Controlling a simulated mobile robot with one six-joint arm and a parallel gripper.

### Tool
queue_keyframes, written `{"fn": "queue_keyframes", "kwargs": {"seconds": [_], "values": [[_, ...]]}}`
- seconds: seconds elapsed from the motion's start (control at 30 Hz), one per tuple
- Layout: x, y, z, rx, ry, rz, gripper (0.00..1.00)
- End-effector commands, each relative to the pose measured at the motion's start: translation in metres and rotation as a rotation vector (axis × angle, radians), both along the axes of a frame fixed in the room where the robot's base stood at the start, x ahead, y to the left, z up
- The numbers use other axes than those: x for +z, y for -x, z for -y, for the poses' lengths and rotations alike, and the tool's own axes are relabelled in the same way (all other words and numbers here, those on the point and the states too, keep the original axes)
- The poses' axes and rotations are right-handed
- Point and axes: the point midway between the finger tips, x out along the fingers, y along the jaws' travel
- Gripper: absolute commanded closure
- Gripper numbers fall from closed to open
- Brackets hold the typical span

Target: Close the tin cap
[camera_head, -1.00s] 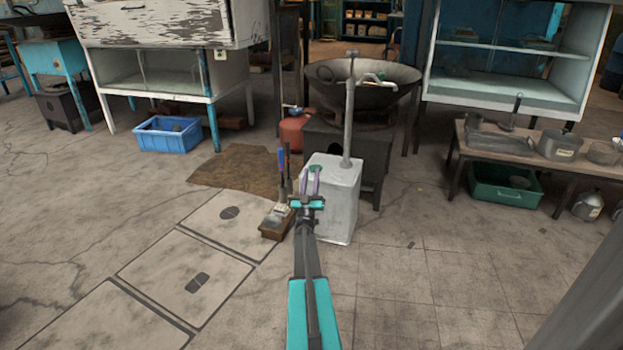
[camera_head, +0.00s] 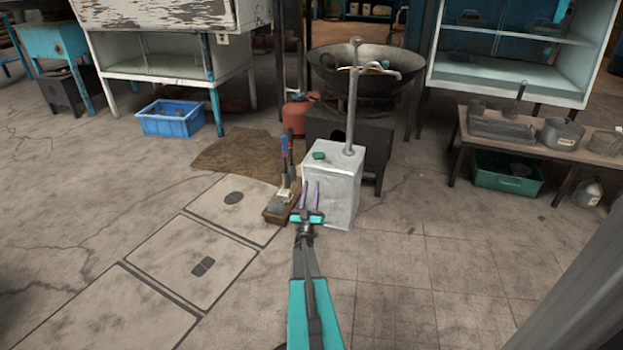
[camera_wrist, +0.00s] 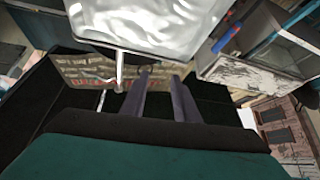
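The tin is a pale metal box (camera_head: 330,190) standing on the floor at the middle of the head view. In the wrist view the fingers (camera_wrist: 158,75) are also apart, below a large pale surface that looks like the tin (camera_wrist: 155,22). The cap does not show there.
A brown box with upright-handled tools (camera_head: 279,208) stands close left of the tin. A dark stove with a wide pan (camera_head: 365,70) is behind. A blue crate (camera_head: 170,119) and a low table (camera_head: 545,145) are farther off. Floor in front is clear.

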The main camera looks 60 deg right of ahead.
Motion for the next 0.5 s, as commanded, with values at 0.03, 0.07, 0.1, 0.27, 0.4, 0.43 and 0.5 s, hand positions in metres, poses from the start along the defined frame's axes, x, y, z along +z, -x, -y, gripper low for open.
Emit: {"fn": "queue_keyframes", "kwargs": {"seconds": [0.03, 0.07, 0.1, 0.27, 0.4, 0.43, 0.5], "values": [[-0.002, 0.002, -0.005, 0.000, -0.002, -0.001, 0.72], [-0.004, 0.003, -0.007, 0.000, -0.001, 0.000, 0.72], [-0.006, 0.005, -0.010, 0.000, 0.000, 0.000, 0.72], [-0.012, 0.008, -0.017, 0.000, -0.001, 0.000, 0.72], [-0.014, 0.009, -0.019, 0.001, 0.000, 0.001, 0.72], [-0.014, 0.009, -0.019, 0.001, 0.000, 0.001, 0.72], [-0.014, 0.009, -0.018, 0.001, 0.000, 0.001, 0.72]]}}
